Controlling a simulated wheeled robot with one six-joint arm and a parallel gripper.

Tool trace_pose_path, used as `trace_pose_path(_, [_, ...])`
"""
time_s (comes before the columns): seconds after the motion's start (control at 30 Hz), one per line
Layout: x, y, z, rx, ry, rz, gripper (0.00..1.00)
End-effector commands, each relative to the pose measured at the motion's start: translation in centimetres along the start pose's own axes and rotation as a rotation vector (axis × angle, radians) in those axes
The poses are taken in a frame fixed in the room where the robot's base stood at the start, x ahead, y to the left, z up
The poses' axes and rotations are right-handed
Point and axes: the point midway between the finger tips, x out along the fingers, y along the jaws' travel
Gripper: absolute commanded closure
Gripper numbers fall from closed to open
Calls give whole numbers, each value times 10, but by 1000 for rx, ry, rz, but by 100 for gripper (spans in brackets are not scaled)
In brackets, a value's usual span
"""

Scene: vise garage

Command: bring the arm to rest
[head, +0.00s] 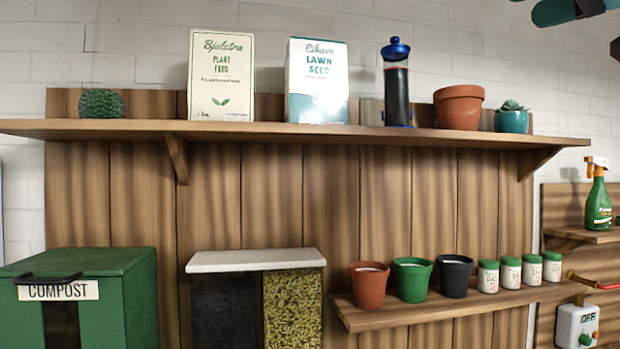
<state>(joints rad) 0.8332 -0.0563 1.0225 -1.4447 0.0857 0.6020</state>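My gripper cannot be made out in the head view. A teal and dark rounded shape (556,11) is cut off by the top right edge; I cannot tell whether it is part of my arm. No fingertips show, and nothing held is visible.
A long upper shelf (320,131) holds a plant, two boxes, a blue-lidded cylinder and pots. A lower shelf (400,318) carries pots and several jars. A green compost bin (130,300) and a white-topped container (255,262) stand lower left. A spray bottle (598,205) stands at right.

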Motion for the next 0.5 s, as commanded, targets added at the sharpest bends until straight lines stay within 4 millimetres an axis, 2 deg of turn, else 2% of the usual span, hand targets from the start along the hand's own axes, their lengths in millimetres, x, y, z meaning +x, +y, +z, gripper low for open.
trace_pose_path(0.37, [29, 5, 50, 97, -48, 2, 11])
trace_pose_path(0.5, [47, 1, 88, 154, -102, -2, 11])
